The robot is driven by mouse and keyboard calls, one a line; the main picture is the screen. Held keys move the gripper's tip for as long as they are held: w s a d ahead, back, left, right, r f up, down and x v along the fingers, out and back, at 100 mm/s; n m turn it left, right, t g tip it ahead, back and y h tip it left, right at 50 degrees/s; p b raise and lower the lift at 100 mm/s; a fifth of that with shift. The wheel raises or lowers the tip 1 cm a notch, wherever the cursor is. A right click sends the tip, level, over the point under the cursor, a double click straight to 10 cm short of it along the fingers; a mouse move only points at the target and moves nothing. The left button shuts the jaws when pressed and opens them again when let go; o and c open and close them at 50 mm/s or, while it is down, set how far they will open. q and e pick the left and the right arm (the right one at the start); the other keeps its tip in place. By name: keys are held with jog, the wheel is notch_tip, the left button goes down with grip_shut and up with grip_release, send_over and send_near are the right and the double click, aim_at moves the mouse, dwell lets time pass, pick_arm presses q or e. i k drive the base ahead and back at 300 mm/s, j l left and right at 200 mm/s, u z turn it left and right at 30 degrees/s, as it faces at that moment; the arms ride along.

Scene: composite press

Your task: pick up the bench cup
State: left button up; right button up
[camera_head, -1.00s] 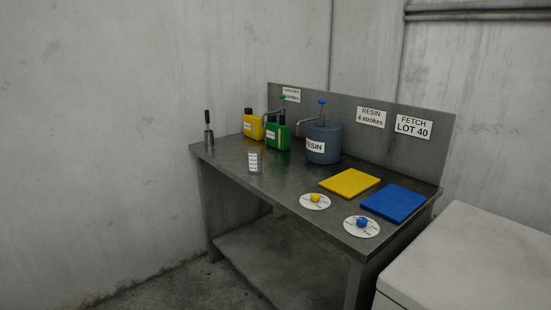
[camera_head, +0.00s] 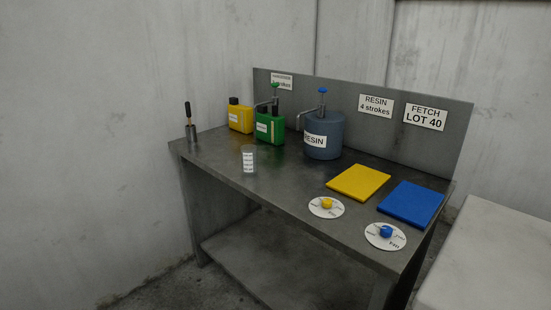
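The bench cup (camera_head: 249,159) is a small clear cup with white markings. It stands upright on the dark metal bench (camera_head: 275,184), close to the front edge and left of the middle. Nothing touches it. Neither of my grippers shows in the head view.
Behind the cup stand a yellow container (camera_head: 240,117), a green pump container (camera_head: 270,127) and a blue-grey resin drum (camera_head: 323,135). A holder (camera_head: 191,132) is at the left end. Yellow (camera_head: 358,182) and blue (camera_head: 411,203) pads and two dials (camera_head: 326,207) (camera_head: 385,236) lie right.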

aim_at(249, 155)
jog(key=i+j+z, duration=0.3)
jog(key=j+z, duration=0.3)
jog(key=i+j+z, duration=0.25)
jog(key=j+z, duration=0.3)
jog(key=j, duration=0.15)
